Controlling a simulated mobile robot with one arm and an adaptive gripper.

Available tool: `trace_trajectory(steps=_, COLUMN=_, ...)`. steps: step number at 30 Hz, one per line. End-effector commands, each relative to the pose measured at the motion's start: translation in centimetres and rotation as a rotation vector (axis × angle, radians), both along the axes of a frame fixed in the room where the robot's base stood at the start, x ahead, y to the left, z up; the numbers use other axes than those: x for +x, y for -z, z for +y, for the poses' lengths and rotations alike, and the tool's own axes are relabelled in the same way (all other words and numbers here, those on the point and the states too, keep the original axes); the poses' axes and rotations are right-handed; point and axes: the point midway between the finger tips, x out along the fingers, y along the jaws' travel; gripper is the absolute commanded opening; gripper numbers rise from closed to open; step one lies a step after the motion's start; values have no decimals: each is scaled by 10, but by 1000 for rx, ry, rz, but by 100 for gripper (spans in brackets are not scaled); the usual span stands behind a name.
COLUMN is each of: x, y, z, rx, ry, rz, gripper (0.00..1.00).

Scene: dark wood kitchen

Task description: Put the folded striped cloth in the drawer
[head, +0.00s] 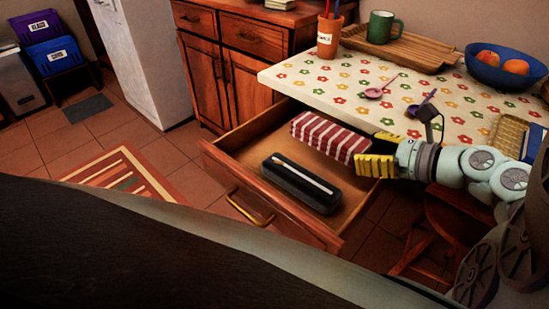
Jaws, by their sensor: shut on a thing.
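The folded striped cloth (328,135), red and white, is over the back part of the open drawer (237,156). My gripper (377,153), with yellow fingers, is at the cloth's right end and shut on it. The cloth looks held at about the height of the drawer's rim; whether it touches the drawer floor I cannot tell. The drawer is pulled out from under the table and has a brass handle (250,207). A long black case (301,184) with a pale strip on top lies inside it, in front of the cloth.
A wooden chair (450,225) stands below my arm. Bare drawer floor shows around the case.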

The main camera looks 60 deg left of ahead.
Motion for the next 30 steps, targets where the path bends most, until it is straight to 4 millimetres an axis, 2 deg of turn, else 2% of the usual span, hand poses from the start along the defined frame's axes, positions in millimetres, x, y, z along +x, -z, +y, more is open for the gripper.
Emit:
trace_trajectory(steps=10, x=-1, y=35, z=4, rx=1, ry=-6, rz=2, gripper=23)
trace_trajectory(steps=30, x=0, y=44, z=3, rx=-1, ry=-4, rz=-1, gripper=24)
